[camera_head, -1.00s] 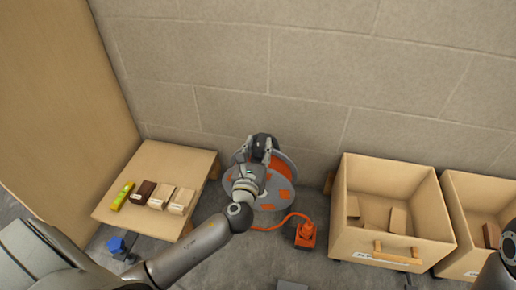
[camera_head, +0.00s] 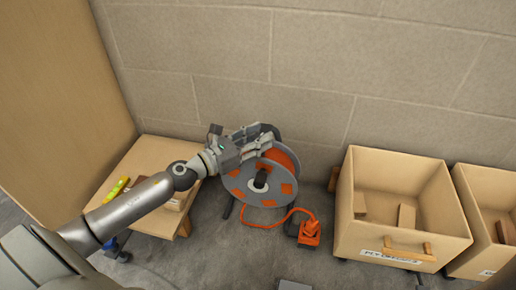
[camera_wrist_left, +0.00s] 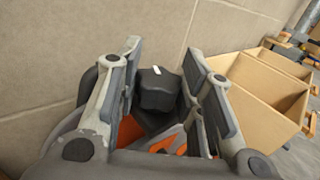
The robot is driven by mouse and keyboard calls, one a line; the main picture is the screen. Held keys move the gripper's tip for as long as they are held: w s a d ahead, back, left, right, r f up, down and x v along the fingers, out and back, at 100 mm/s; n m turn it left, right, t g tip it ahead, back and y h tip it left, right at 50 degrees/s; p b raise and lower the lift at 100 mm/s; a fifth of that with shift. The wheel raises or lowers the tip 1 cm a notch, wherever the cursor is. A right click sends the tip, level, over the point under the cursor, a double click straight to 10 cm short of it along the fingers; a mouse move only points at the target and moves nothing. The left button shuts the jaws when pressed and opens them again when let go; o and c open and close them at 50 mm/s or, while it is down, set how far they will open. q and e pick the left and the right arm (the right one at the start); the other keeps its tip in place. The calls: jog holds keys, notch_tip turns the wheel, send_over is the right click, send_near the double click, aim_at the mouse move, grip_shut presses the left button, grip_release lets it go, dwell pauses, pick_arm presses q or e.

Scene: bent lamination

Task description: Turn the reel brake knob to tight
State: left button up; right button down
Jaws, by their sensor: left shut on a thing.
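The cable reel (camera_head: 235,183) stands on the floor against the wall, with a grey flange, orange patches and a dark hub. My left gripper (camera_head: 267,139) is at the top of the reel, its arm coming in from the left. In the head view the gripper mostly hides the knob. No tight or loose marking is readable. My right gripper is out of view.
A low wooden table (camera_head: 150,153) with a yellow-green level (camera_head: 116,189) stands left, partly under my arm. An orange cable runs to an orange socket box (camera_head: 310,233) on the floor. Wooden bins (camera_head: 358,232) stand right. A block wall is close behind.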

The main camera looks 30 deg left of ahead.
pick_arm(q)
jog(key=m+g+h+b, duration=0.1)
jog(key=b, duration=0.1)
jog(key=m+g+h+b, duration=0.1)
jog(key=h+b, duration=0.1)
jog(key=m+g+h+b, duration=0.1)
jog(key=shift+w+a+f+m+b, duration=0.2)
jog(key=shift+f+m+b, duration=0.1)
jog(key=shift+b, duration=0.1)
jog(key=m+g+h, duration=0.1)
jog(key=g+h+b, duration=0.1)
jog(key=shift+r+m+h, duration=0.25)
jog(key=shift+m+h, duration=0.05)
jog(key=shift+m, duration=0.1)
jog(key=shift+r+m+g+h+b, duration=0.15)
jog(key=shift+m+g+h+b, duration=0.2)
jog(key=shift+m+g+h, duration=0.65)
jog(key=m+g, duration=0.1)
jog(key=g, duration=0.2)
jog(key=shift+w+h, duration=0.1)
jog(key=shift+h, duration=0.2)
jog(key=m+g+h, duration=0.1)
jog(key=m+g, duration=0.2)
jog(key=shift+g, duration=0.4)
jog(key=shift+m+g, duration=0.9)
jog(key=shift+g, duration=0.4)
jog(key=shift+m+g, duration=0.3)
jog(key=shift+g, duration=0.3)
jog(key=o, duration=1)
jog(key=shift+o, duration=0.2)
